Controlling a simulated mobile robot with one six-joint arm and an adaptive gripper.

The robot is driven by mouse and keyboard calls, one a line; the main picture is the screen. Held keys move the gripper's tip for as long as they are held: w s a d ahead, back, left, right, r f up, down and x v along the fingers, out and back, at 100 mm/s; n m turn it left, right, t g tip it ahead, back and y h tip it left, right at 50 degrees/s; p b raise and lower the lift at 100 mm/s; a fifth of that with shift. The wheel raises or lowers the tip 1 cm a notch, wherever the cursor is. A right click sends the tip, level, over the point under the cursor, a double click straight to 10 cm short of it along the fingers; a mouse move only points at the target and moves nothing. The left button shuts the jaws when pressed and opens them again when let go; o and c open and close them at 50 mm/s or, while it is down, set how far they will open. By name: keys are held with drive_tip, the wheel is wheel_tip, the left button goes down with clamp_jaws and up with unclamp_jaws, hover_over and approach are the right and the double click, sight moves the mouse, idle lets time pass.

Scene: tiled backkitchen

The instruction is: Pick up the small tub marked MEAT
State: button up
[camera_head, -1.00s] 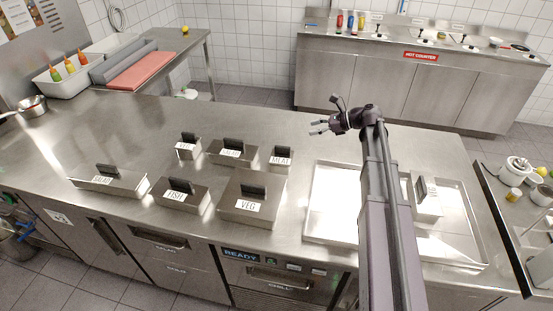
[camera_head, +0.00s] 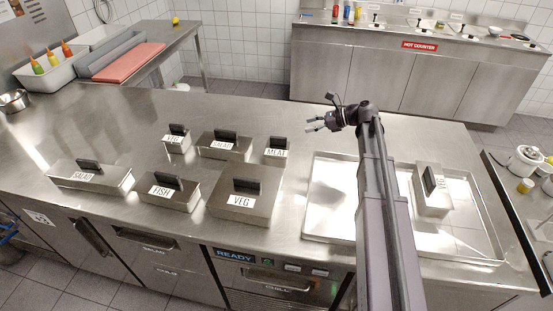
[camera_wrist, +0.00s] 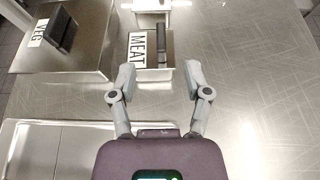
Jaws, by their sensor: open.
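The small steel tub marked MEAT (camera_head: 277,151) stands on the steel counter at the right end of the back row of tubs. It has a white label and a dark handle on its lid. In the wrist view the MEAT tub (camera_wrist: 151,60) lies straight ahead of the fingertips, its label turned sideways. My gripper (camera_head: 314,124) is open and empty, to the right of and beyond the tub in the head view. In the wrist view the two fingers of my gripper (camera_wrist: 158,84) are spread, with bare counter between them. They look apart from the tub.
The larger VEG tub (camera_head: 246,193) stands in front of the MEAT tub, and other lidded tubs, such as FISH (camera_head: 168,193), stand to the left. A shallow tray (camera_head: 325,200) lies at the right, holding another tub (camera_head: 433,196). The counter behind the tubs is clear.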

sight(278, 137)
wheel_tip(278, 137, down, 2)
drive_tip(key=shift+f+b, duration=0.25)
drive_tip(key=shift+b, duration=0.5)
drive_tip(key=shift+a, duration=0.2)
drive_tip(key=b+x, duration=0.3)
drive_tip(key=x, duration=0.4)
drive_tip(key=shift+f, duration=0.15)
drive_tip(key=shift+w+a+f, duration=0.1)
drive_tip(key=shift+a+f, duration=0.05)
drive_tip(key=shift+a, duration=0.5)
